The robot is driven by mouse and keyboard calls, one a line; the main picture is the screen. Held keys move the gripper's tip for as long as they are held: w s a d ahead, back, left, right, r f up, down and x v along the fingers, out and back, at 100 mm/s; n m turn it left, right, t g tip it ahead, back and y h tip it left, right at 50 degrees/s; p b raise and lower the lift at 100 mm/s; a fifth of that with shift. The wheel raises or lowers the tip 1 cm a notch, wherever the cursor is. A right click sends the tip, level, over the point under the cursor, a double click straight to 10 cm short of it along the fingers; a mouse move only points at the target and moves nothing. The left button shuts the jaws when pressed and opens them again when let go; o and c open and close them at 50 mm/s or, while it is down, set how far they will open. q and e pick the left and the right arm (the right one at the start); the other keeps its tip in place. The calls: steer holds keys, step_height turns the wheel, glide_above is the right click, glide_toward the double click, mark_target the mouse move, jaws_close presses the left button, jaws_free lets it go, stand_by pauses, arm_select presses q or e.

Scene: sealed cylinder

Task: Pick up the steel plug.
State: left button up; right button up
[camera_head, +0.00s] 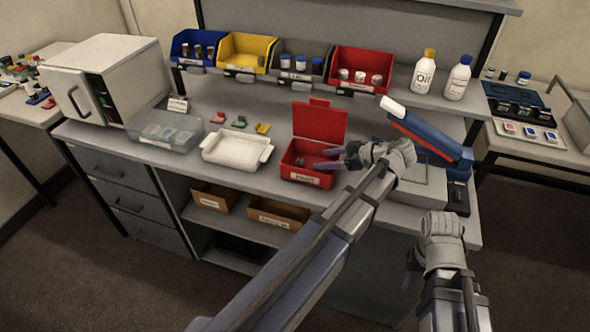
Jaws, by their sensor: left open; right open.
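A small grey object (300,162), which may be the steel plug, lies inside the open red box (306,180). It is too small to make out clearly. The red box stands on the workbench with its lid raised at the back and a white label on its front. My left gripper (322,159) is open, its fingers pointing left over the right side of the red box, apart from the grey object. My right gripper (408,272) is open and empty in front of the bench's right end, its fingers partly hidden.
A white tray (236,162) and a clear container (165,138) stand left of the red box. A blue and red tool (430,137) sits over a grey machine to the right. Coloured bins (248,60) and two white bottles (424,75) line the shelf behind.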

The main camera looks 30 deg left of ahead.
mark_target(301, 159)
arm_select(q)
steer(key=shift+w+a+f, duration=0.1)
steer(key=shift+a+f, duration=0.1)
steer(key=shift+b+x, duration=0.65)
steer(key=shift+x, duration=0.4)
steer(key=shift+a+f, duration=0.15)
steer(key=shift+a, duration=0.05)
steer(key=x, duration=0.1)
steer(key=b+x, duration=0.1)
steer(key=x, duration=0.1)
steer(key=b+x, duration=0.1)
steer(key=shift+s+a, duration=0.25)
steer(key=shift+a, duration=0.4)
steer(key=shift+c, duration=0.3)
jaws_close()
